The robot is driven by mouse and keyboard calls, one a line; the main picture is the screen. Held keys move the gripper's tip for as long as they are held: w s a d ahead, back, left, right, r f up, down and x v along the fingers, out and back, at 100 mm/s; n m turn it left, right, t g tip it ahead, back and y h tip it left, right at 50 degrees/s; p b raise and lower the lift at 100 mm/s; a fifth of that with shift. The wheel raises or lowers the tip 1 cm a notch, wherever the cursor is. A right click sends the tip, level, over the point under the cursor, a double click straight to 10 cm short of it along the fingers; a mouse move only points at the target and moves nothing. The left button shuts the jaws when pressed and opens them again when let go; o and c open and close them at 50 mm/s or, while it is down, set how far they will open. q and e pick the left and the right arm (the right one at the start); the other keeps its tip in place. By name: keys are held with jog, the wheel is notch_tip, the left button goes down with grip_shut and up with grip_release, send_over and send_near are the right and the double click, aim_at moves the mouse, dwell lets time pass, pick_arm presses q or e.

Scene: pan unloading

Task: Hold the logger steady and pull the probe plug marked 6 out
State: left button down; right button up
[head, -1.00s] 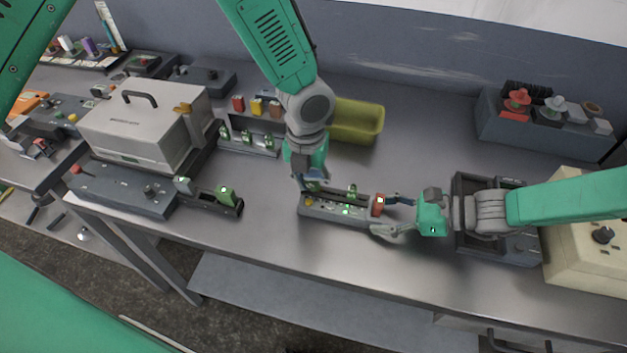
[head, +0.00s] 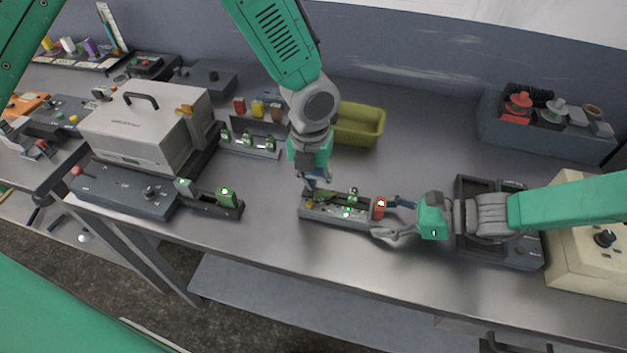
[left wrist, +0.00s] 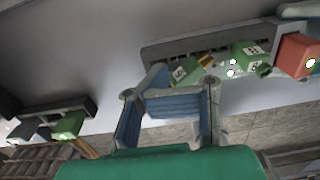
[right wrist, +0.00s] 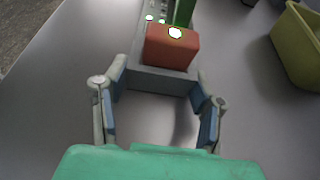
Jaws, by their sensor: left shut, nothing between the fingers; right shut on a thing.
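The logger (head: 340,216) is a low grey box on the bench, with a red block (head: 380,206) at its right end and green plugs on top. One green plug (head: 353,194) stands near its middle. In the left wrist view, one green plug (left wrist: 184,71) is tilted and another (left wrist: 247,52) sits closer to the red block; their marks are too small to read surely. My left gripper (head: 312,183) is shut and empty, just above the logger's left end. My right gripper (right wrist: 157,88) is shut on the logger at its red-block end, one finger on each side.
An olive bin (head: 362,125) stands behind the logger. A rack with green plugs (head: 250,143) and a big grey case (head: 145,125) are to the left. A dark tray (head: 475,185) lies under my right arm.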

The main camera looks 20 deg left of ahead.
pick_arm(q)
jog(key=shift+d+r, duration=0.1)
jog(key=shift+r, duration=0.05)
jog(key=shift+d+r, duration=0.2)
jog(key=shift+r, duration=0.2)
jog(key=shift+s+a+r, duration=0.15)
jog(key=shift+r, duration=0.75)
jog(key=c, duration=1.6)
grip_release()
